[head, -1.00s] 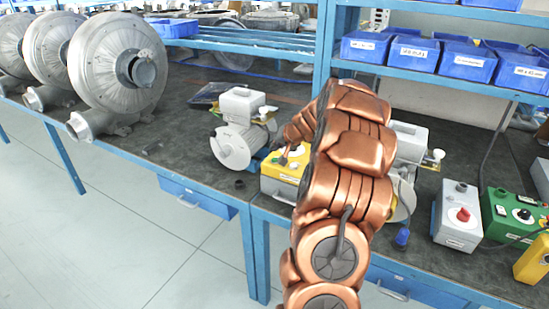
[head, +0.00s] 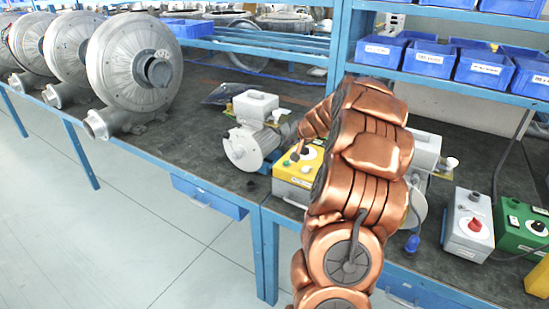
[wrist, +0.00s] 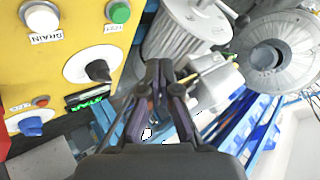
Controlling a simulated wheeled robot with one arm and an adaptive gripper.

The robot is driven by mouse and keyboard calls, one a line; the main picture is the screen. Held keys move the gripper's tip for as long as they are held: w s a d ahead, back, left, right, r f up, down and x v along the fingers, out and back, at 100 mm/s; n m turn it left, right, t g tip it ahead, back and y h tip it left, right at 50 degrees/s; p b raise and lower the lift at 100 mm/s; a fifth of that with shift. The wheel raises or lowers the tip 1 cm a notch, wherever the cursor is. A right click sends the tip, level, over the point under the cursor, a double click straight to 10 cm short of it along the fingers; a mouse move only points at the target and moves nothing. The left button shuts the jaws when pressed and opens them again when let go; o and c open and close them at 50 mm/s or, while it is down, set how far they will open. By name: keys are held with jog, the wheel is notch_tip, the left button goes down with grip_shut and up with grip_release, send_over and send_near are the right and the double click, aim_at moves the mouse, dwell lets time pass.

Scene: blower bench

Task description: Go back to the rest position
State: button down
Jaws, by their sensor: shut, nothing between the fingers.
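My gripper (wrist: 160,80) shows in the wrist view with its two dark fingers together and nothing between them. To its left is a yellow control box (wrist: 55,70) with a white button (wrist: 40,18), a green button (wrist: 118,12), a black knob (wrist: 98,71) and a blue knob (wrist: 33,126). In the head view my copper arm reaches over the bench towards a yellow box (head: 290,190). The arm's links hide much of that box and the bench behind them. The fingers cannot be made out clearly there.
Large grey blowers (head: 135,65) stand at the bench's left. A small motor unit (head: 250,145) is left of the yellow box. A grey box (head: 467,222) and green box (head: 522,225) stand right of my arm. Blue bins (head: 430,58) fill a shelf. The floor (head: 120,240) ahead-left is clear.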

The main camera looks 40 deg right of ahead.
jog(key=a+r+n+g+y, duration=0.1)
jog(key=a+r+n+y, duration=0.2)
jog(key=a, duration=1.4)
jog(key=s+a+n+g+y, duration=0.1)
jog(key=s+a+n+g, duration=0.1)
jog(key=s+a, duration=0.35)
jog(key=s+a+n+g, duration=0.1)
jog(key=s+a, duration=0.1)
jog(key=a, duration=0.7)
jog(key=s+a+n+g+y, duration=0.1)
jog(key=s+a+n+g, duration=0.1)
jog(key=s+a, duration=0.35)
jog(key=s+a+f+n+g+h, duration=0.1)
jog(key=s+a+g+h, duration=0.1)
jog(key=s, duration=1)
jog(key=s+a+f+n+g+h, duration=0.1)
jog(key=s+a+g, duration=0.2)
jog(key=s, duration=1)
jog(key=shift+a+n+h, duration=0.3)
jog(key=shift+a+h, duration=0.1)
jog(key=shift+a, duration=0.6)
jog(key=shift+s, duration=0.1)
